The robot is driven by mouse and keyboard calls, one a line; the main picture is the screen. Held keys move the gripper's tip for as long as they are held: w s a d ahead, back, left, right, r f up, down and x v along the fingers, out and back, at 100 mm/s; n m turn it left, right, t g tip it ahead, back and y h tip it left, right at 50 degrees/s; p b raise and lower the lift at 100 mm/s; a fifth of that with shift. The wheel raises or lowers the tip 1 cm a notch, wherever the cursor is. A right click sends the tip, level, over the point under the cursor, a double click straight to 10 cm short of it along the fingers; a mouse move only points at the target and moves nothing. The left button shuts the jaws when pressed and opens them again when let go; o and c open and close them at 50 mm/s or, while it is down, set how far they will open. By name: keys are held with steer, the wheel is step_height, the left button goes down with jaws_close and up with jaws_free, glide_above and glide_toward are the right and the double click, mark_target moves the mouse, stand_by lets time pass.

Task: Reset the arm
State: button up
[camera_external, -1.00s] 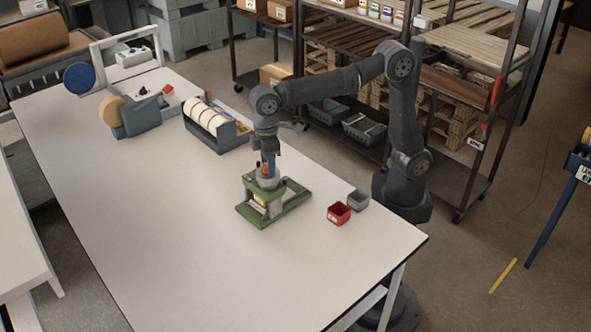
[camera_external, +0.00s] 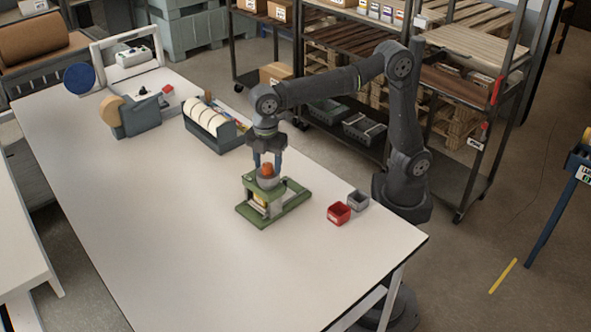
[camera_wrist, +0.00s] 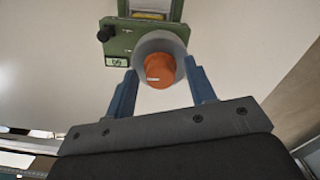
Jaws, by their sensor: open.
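My gripper (camera_external: 267,158) points down above a green device (camera_external: 290,197) on the white table. In the wrist view the open fingers (camera_wrist: 162,92) show on either side of the orange piece (camera_wrist: 160,70) and the grey round part (camera_wrist: 172,42). I cannot tell exactly how far the fingertips are above it.
A roll holder (camera_external: 215,125) and a tape dispenser (camera_external: 137,118) are at the back left. The table's (camera_external: 150,230) front and left are clear. Shelving stands behind my arm.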

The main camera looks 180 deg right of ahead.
steer(key=shift+n, duration=0.9)
steer(key=o, duration=1.1)
steer(key=s+a+r+n+t+h, duration=0.1)
steer(key=s+a+r+n+t, duration=0.1)
steer(key=s+r+n, duration=0.5)
steer(key=s+a+r+n+t, duration=0.2)
steer(key=s+r+n, duration=0.4)
steer(key=s, duration=0.4)
steer(key=w+d+f+m, duration=0.1)
steer(key=w+f, duration=0.3)
steer(key=f, duration=0.4)
